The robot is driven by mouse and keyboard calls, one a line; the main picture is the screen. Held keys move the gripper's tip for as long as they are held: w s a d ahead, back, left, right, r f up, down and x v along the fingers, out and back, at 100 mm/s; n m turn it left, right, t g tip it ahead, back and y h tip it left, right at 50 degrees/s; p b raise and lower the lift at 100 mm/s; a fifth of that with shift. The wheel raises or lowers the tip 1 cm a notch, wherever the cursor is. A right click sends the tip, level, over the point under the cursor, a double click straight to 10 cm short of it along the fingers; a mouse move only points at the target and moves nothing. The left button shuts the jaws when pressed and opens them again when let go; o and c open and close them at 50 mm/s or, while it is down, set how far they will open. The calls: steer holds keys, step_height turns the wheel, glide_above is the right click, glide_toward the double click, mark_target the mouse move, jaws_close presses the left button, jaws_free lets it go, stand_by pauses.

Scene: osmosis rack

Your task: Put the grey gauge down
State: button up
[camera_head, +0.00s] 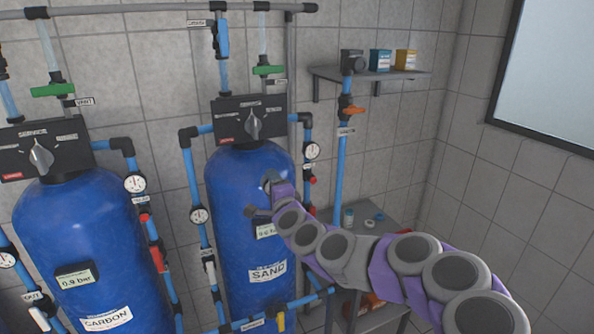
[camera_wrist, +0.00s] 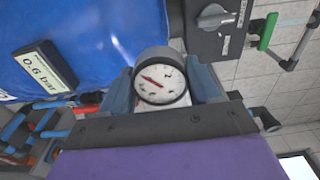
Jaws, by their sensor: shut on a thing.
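The grey gauge (camera_wrist: 160,78) has a round white face with a red needle and a dark grey rim. In the wrist view it sits between the two fingers of my gripper (camera_wrist: 163,92), which is shut on it. In the head view my gripper (camera_head: 262,198) is in front of the blue sand tank (camera_head: 235,190), on its upper right part. The gauge is hard to make out there. I cannot tell whether the gauge touches the tank.
A low grey shelf (camera_head: 392,232) with small items stands right of the sand tank, partly behind my arm. A wall shelf (camera_head: 395,76) holds a dark object and two boxes. The carbon tank (camera_head: 85,240) stands at left. Blue pipes with gauges run between the tanks.

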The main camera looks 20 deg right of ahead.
steer(key=w+a+f, duration=0.2)
steer(key=a+f, duration=0.2)
steer(key=shift+a+f, duration=0.2)
steer(key=shift+a, duration=0.2)
